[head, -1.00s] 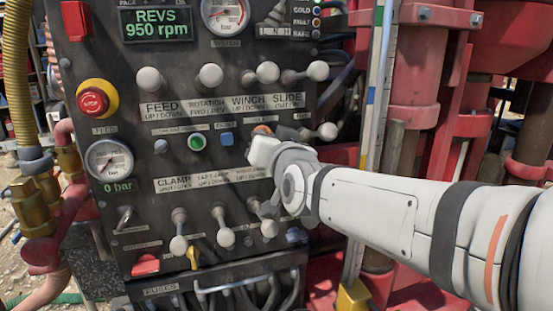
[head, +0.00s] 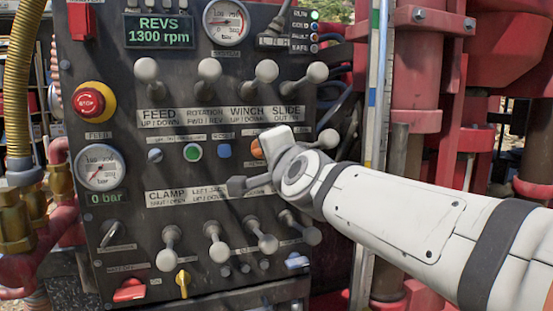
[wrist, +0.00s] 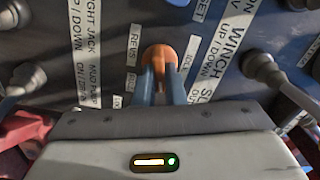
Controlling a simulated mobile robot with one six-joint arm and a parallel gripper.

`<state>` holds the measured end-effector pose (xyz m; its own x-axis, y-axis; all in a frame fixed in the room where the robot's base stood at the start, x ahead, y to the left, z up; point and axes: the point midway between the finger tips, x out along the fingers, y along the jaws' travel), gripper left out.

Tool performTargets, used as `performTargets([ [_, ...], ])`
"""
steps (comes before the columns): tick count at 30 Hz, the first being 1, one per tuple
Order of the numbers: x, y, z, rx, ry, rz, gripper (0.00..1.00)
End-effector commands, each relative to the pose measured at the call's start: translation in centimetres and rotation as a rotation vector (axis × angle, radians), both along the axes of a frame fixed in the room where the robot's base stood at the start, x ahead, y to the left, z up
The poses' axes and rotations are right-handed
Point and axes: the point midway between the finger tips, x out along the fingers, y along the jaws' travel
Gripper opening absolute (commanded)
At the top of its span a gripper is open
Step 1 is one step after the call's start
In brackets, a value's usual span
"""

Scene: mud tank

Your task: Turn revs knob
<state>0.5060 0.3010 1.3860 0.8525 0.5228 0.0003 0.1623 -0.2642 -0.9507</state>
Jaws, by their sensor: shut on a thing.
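The orange revs knob (wrist: 158,53) sits on the dark control panel (head: 110,55), beside a label that reads REVS in the wrist view. It also shows in the head view (head: 256,148), partly covered by my gripper. My gripper (wrist: 161,68) has its two blue-grey fingers closed around the knob, one on each side. In the head view my gripper's fingertips are mostly hidden behind its own body. The green display (head: 160,30) at the top of the panel reads REVS 1300 rpm.
A row of grey-knobbed levers (head: 209,69) stands above the knob and another row (head: 214,252) below. A red stop button (head: 90,104) is on the left, and a green button (head: 193,151) sits left of the knob. A red machine (head: 425,80) rises at the right.

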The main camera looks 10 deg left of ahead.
Motion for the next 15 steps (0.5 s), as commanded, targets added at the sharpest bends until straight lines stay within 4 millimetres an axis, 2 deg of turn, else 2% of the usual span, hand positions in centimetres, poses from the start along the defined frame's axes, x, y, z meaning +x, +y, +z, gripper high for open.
performTargets([
  [15,-0.01,0.07,-0.35,0.174,0.112,0.002,0.00],
])
